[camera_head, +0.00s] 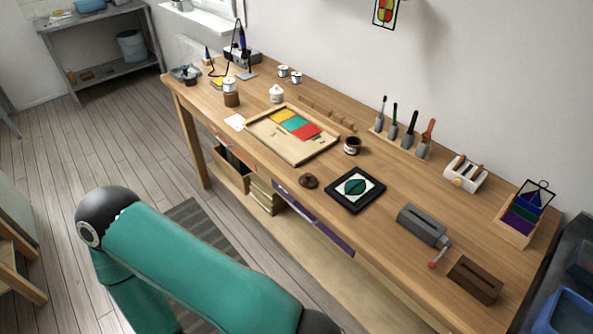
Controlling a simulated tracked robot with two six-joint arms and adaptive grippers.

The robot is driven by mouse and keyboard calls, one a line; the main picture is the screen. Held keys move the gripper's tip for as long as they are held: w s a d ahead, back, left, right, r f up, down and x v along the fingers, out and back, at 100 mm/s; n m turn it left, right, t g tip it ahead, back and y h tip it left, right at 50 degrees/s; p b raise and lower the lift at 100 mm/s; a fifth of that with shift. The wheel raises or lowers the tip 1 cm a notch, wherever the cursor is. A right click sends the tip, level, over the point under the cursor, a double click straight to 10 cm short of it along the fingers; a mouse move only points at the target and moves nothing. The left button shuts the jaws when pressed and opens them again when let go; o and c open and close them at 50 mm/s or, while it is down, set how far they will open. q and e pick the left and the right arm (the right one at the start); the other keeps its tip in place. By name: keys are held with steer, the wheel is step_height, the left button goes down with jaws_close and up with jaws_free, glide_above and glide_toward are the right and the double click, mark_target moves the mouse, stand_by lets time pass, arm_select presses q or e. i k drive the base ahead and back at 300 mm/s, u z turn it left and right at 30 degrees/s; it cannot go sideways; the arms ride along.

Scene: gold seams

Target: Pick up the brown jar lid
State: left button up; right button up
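The brown jar lid (308,181) is a small dark brown disc lying on the wooden workbench (388,218), close to its front edge. It is left of a black-framed green leaf panel (356,189). A small dark jar (352,145) with an open top stands behind it. My teal arm fills the lower left of the view, in front of the bench. Neither of my grippers is in view, so their states do not show.
A wooden tray with coloured glass (293,123) lies behind the lid. A grey crank device (423,224) and a brown slotted block (474,280) stand to the right. Brushes stand in a rack (399,140) by the wall. Bare bench surrounds the lid.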

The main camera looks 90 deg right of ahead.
mark_target(308, 180)
steer(key=u, duration=0.3)
steer(key=i, duration=1.85)
steer(key=z, duration=2.15)
steer(key=i, duration=0.2)
steer(key=z, duration=1.4)
steer(key=k, duration=0.3)
steer(key=z, duration=0.65)
steer(key=i, duration=1.05)
steer(key=u, duration=0.25)
